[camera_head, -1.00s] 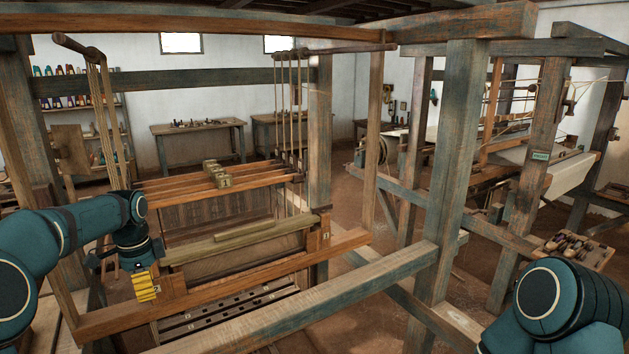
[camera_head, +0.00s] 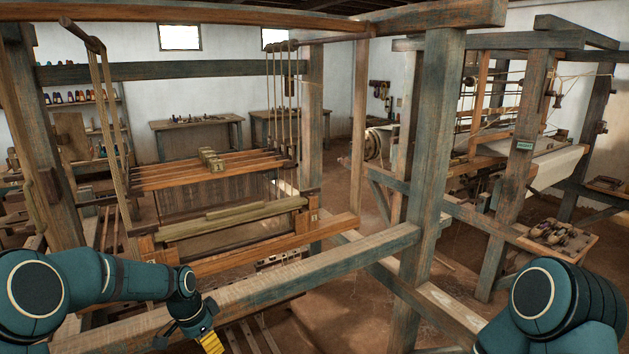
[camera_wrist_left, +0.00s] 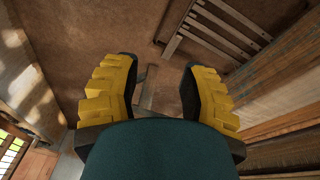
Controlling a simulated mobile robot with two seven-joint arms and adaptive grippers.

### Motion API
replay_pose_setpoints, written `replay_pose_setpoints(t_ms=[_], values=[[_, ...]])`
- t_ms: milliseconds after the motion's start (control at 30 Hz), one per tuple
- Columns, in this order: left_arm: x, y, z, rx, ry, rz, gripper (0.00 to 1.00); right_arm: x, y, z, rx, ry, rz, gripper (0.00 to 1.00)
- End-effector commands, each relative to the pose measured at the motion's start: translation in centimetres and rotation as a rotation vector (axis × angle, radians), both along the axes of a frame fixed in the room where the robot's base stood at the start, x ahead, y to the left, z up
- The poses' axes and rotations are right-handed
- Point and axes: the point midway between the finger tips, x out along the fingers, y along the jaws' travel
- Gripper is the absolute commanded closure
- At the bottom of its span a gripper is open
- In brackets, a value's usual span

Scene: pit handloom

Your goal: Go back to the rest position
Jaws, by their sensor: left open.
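My left gripper (camera_head: 211,342) is at the bottom of the head view, in front of the loom's long front rail (camera_head: 290,283). Its yellow fingers also show in the left wrist view (camera_wrist_left: 160,92). They are spread apart with nothing between them, above the brown floor (camera_wrist_left: 110,30). My right arm (camera_head: 565,305) shows at the lower right of the head view, but its gripper is outside the frame. The handloom's beater and breast beam (camera_head: 232,222) stand beyond the left gripper, apart from it.
A thick upright post (camera_head: 436,150) stands right of centre. A second loom with white cloth (camera_head: 556,167) is at the right. A wooden tray of shuttles (camera_head: 556,238) sits in front of it. Tables (camera_head: 196,139) line the back wall. Wooden beams flank the fingers in the wrist view.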

Motion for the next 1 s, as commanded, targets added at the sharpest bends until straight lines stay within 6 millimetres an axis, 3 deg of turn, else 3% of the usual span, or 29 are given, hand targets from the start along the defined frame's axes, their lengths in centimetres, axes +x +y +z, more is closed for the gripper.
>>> replay_pose_setpoints(t_ms=[33,200,300,400,500,633,733,1000], values=[[-1.6,-2.4,-3.8,-0.037,0.016,0.05,0.58,-0.1,0.0,-1.4,-0.002,0.003,0.0,1.0],[-7.8,-9.0,-13.0,-0.152,0.056,0.305,0.58,-0.3,0.1,-4.1,-0.004,0.007,0.001,1.0],[-12.4,-11.9,-17.2,-0.199,0.092,0.473,0.58,-0.3,0.1,-5.6,-0.006,0.009,0.001,1.0],[-16.9,-13.7,-20.1,-0.227,0.123,0.633,0.58,-0.4,0.2,-6.9,-0.007,0.012,0.001,1.0],[-20.5,-14.6,-21.8,-0.237,0.145,0.761,0.58,-0.4,0.2,-7.8,-0.008,0.013,0.001,1.0],[-23.3,-14.9,-22.6,-0.24,0.156,0.865,0.58,-0.5,0.2,-8.4,-0.009,0.013,0.002,1.0],[-24.1,-15.0,-22.8,-0.24,0.158,0.898,0.58,-0.4,0.2,-8.5,-0.009,0.013,0.002,1.0],[-24.1,-15.0,-22.8,-0.24,0.158,0.898,0.58,-0.4,0.2,-8.5,-0.009,0.013,0.002,1.0]])
